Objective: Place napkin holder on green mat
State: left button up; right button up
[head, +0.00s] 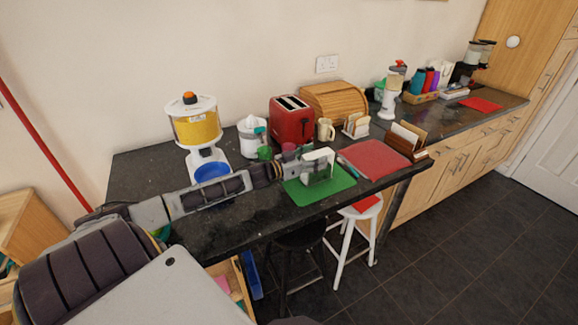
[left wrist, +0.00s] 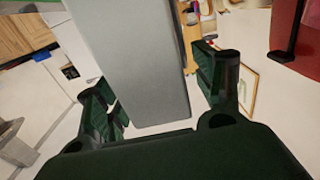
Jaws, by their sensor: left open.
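The green mat (head: 335,188) lies flat near the front edge of the dark counter. A pale napkin holder (head: 319,157) with white napkins stands upright over the mat and appears to rest on it. My left gripper (head: 303,169) comes in from the left at the holder, low over the mat. In the left wrist view the fingers of my left gripper (left wrist: 152,85) are apart, one each side of a grey slab, which looks like the napkin holder (left wrist: 150,70). Whether a finger touches it I cannot tell. The holder's lower part is partly hidden by the gripper. My right gripper is not in view.
A red mat (head: 375,158) lies right of the green one. A yellow-filled dispenser (head: 196,127) and blue bowl (head: 212,171) are at left.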

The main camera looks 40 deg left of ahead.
pick_arm(q)
jog(key=shift+s+a, duration=0.25)
jog(key=shift+s, duration=0.4)
jog(key=shift+s+a, duration=0.2)
jog(key=shift+s, duration=0.35)
jog(key=p+v, duration=0.1)
jog(key=v, duration=0.7)
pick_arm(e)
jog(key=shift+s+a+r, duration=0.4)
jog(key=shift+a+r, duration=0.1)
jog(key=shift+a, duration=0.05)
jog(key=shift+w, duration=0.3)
